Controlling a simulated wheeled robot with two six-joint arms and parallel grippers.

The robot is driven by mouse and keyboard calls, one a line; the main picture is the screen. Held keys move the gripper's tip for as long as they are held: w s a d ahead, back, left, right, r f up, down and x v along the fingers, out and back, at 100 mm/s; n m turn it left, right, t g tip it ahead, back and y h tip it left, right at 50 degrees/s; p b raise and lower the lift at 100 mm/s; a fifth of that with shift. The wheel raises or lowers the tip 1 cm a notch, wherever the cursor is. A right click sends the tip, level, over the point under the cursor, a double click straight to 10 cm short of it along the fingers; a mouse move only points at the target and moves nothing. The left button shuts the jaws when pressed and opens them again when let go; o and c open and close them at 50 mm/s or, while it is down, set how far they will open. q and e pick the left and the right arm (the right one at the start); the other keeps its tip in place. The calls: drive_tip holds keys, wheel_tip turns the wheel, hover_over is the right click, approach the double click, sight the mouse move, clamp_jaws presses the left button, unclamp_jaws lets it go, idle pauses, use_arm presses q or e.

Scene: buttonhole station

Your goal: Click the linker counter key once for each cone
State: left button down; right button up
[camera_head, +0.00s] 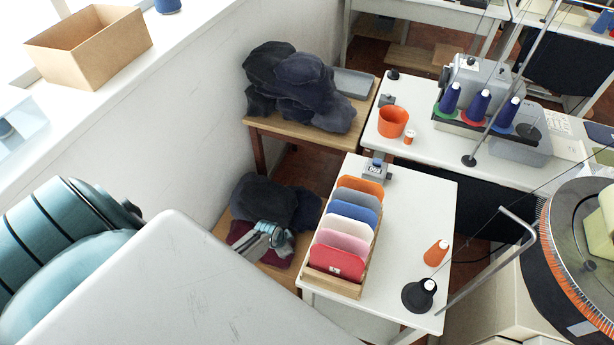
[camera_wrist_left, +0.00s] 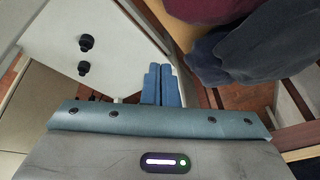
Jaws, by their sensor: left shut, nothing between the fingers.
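The linker counter (camera_head: 373,170) is a small grey box with a dark-on-white readout at the back edge of the near white table; its key is too small to make out. Blue cones (camera_head: 479,104) stand in a row on the machine at the back. My right gripper is out of view.
A wooden rack (camera_head: 333,284) of coloured panels stands on the near table's left side, between my left gripper and the table's open middle. An orange cup (camera_head: 393,121) stands on the back table. Dark cloth (camera_head: 300,85) is heaped on a wooden stand. A round machine (camera_head: 570,260) is at right.

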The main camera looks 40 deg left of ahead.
use_arm(q)
drive_tip(key=s+d+f+n+g+b, duration=0.1)
drive_tip(key=s+d+f+b, duration=0.1)
drive_tip(key=s+f, duration=0.6)
drive_tip(key=s+d+f+n+g+y+b, duration=0.1)
drive_tip(key=s+f+b, duration=0.4)
drive_tip(key=s, duration=1.2)
drive_tip(key=s+d+f+n+b, duration=0.2)
drive_tip(key=s+d+f+b, duration=0.1)
drive_tip(key=s+f, duration=0.9)
drive_tip(key=shift+s+d+f+n+g, duration=0.2)
drive_tip(key=shift+d+f+n+g, duration=0.1)
drive_tip(key=shift+n+g, duration=0.1)
drive_tip(key=shift+a, duration=0.1)
